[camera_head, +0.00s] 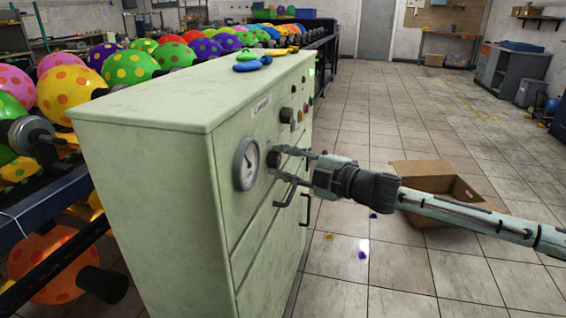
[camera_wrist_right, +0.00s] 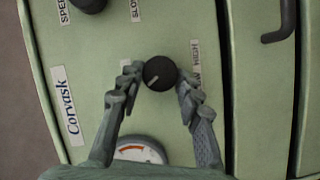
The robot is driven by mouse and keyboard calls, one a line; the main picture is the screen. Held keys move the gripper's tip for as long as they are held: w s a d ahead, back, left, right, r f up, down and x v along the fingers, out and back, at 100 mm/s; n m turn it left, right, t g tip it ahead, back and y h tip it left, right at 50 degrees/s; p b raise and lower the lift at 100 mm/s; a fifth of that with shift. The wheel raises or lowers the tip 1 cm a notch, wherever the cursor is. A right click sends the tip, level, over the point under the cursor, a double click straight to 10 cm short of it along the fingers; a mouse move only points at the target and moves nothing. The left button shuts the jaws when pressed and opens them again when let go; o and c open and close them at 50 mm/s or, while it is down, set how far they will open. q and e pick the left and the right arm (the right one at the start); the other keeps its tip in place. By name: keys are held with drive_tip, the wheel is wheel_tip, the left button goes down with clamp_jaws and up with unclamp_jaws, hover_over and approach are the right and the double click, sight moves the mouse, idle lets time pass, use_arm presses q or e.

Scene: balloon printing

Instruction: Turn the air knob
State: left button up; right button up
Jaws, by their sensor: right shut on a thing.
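The air knob (camera_wrist_right: 160,73) is a round black knob with a light pointer line, on the green cabinet's face beside a LOW/HIGH label (camera_wrist_right: 196,64). In the head view the knob (camera_head: 273,159) is partly hidden by the fingers. My right gripper (camera_wrist_right: 161,80) is shut on it, one finger on each side; it reaches in from the right in the head view (camera_head: 278,163). The pressure gauge (camera_head: 246,164) is just left of the knob; its dial also shows in the right wrist view (camera_wrist_right: 140,150). My left gripper is not in view.
The pale green cabinet (camera_head: 150,205) has black handles (camera_head: 305,209) below the knob. A rack of dotted balloons (camera_head: 130,66) stands behind. An open cardboard box (camera_head: 420,170) sits on the tiled floor at right.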

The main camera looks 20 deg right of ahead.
idle(0.4)
drive_tip(key=o, duration=1.2)
drive_tip(key=shift+c, duration=0.2)
drive_tip(key=f+v, duration=0.1)
drive_tip(key=v, duration=1.1)
drive_tip(key=shift+r, duration=0.5)
drive_tip(key=shift+f, duration=0.1)
